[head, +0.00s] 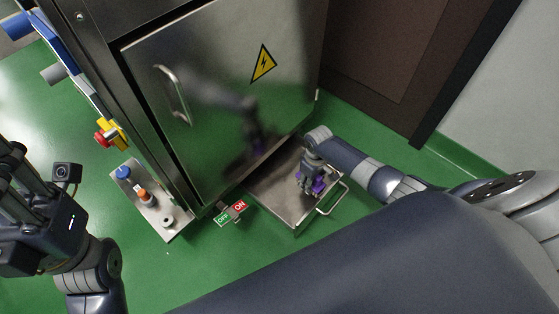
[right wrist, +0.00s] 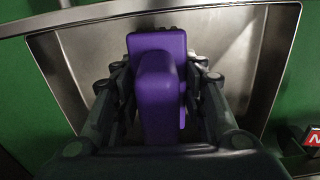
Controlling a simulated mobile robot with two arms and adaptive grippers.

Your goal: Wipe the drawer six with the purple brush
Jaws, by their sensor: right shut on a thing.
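The open metal drawer (head: 272,190) juts out at the bottom of the steel cabinet, with a bar handle (head: 332,198) on its right front side. My right gripper (head: 312,184) is inside the drawer's outline, shut on the purple brush (head: 318,185). In the right wrist view the purple brush (right wrist: 158,85) stands between the two fingers, over the drawer's bare metal floor (right wrist: 90,45). Whether the brush touches the floor is hidden. My left gripper (head: 25,215) is at the left edge, away from the drawer; its fingertips cannot be made out clearly.
The cabinet door (head: 215,90) with a handle and yellow warning sign stands shut behind the drawer. An ON/OFF sign (head: 231,212) sits left of the drawer. A small panel with knobs (head: 150,200) is further left. Green floor (head: 215,270) is clear in front.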

